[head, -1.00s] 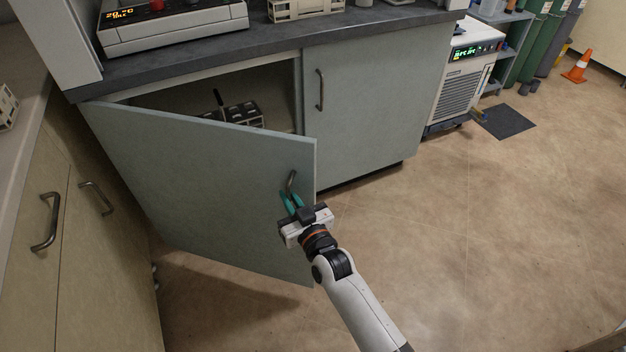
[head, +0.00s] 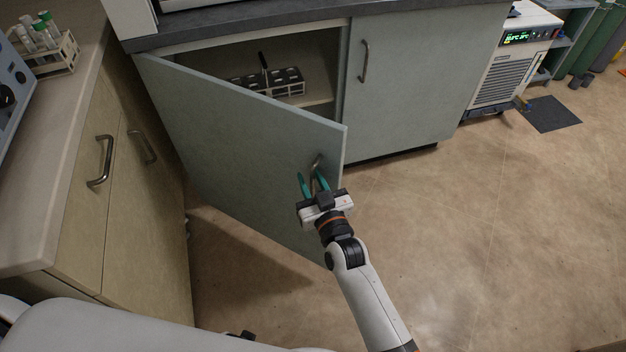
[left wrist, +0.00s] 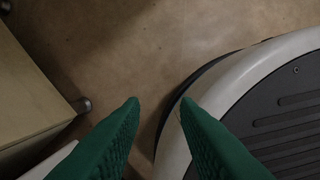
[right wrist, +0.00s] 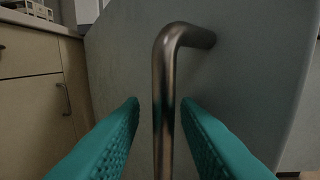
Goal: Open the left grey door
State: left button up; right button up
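The left grey door (head: 235,135) stands ajar, swung out from the cabinet. Its metal bar handle (head: 317,160) is near the free edge. My right gripper (head: 311,179) is at this handle, its green fingers spread. In the right wrist view the handle (right wrist: 164,85) stands between the two open fingertips, with a gap on each side. My left gripper (left wrist: 160,102) is open and empty in the left wrist view, pointing down over the floor. In the head view the left arm crosses the bottom left corner, and its fingers cannot be made out.
A dark rack (head: 285,85) stands on the shelf inside the cabinet. The closed right grey door (head: 415,85) is beside the opening. A beige cabinet (head: 115,190) stands close on the left. The floor (head: 480,240) to the right is clear, with a dark mat (head: 552,114) beyond.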

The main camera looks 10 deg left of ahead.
jog(key=shift+d, duration=0.1)
